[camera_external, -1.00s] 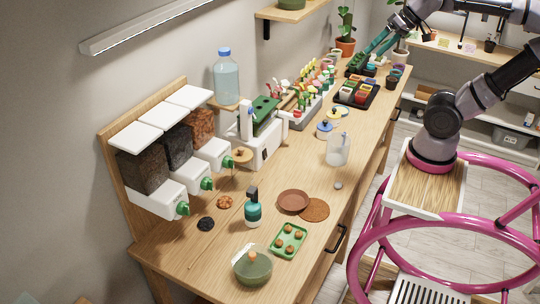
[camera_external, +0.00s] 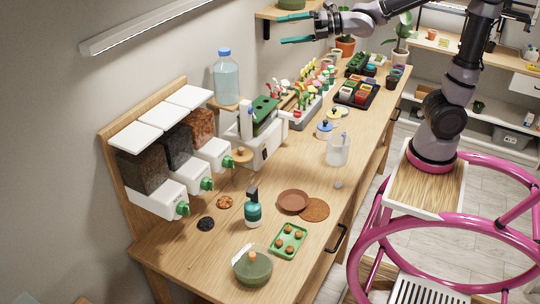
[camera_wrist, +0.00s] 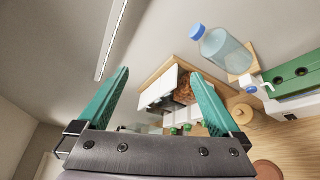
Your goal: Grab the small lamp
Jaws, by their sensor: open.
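My gripper (camera_external: 282,29) is open and empty, high above the back of the workbench near the wall shelf. Its two teal fingers are spread wide in the wrist view (camera_wrist: 160,74), with nothing between them but the distant dispensers and wall. I cannot make out a small standing lamp in either view. The only lamp-like thing is a long white light bar (camera_external: 155,24) on the wall at the upper left. The bar also shows in the wrist view (camera_wrist: 112,38), beyond the left finger and well apart from it.
The wooden workbench (camera_external: 262,183) holds dispensers (camera_external: 157,203), a spray bottle (camera_external: 253,212), a green tray (camera_external: 289,228) and a clear jug (camera_external: 337,149). A blue-capped water bottle (camera_external: 226,82) stands by the wall. A wall shelf (camera_external: 285,13) is close to my gripper. The air above the bench front is free.

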